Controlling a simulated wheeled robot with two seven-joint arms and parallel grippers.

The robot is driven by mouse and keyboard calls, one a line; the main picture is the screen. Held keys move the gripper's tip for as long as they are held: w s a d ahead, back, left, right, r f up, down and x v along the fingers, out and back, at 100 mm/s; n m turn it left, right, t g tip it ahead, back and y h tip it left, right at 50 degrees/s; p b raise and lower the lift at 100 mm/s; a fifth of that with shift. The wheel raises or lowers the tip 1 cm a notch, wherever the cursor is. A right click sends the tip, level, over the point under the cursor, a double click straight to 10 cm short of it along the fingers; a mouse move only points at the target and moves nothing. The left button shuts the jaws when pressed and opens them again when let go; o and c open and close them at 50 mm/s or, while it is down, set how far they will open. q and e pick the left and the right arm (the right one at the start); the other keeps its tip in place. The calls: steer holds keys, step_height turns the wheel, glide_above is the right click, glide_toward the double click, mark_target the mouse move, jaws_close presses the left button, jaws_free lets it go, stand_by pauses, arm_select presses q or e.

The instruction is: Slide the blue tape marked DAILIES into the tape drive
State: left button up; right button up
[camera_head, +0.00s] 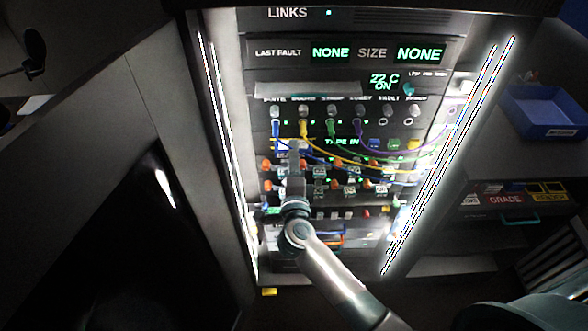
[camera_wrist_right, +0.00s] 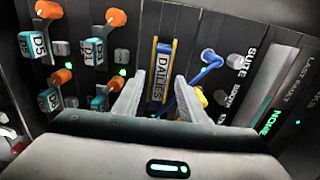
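How deep the tape sits in the drive is hidden. In the head view my right gripper (camera_head: 295,153) reaches the panel's left side, beside the lit TAPE IN sign (camera_head: 342,142), and its wrist covers the spot. My left gripper is not in view.
Several orange-capped switches (camera_wrist_right: 116,18) stand close beside the right gripper. Coloured cables (camera_head: 372,165) hang across the panel. On the right are a blue tray (camera_head: 541,112) and a shelf with other tapes, including a red one marked GRADE (camera_head: 505,199).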

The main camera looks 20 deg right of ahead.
steer(key=b+v, duration=0.5)
steer(key=v, duration=1.2)
steer(key=shift+s, duration=0.2)
steer(key=shift+r, duration=0.1)
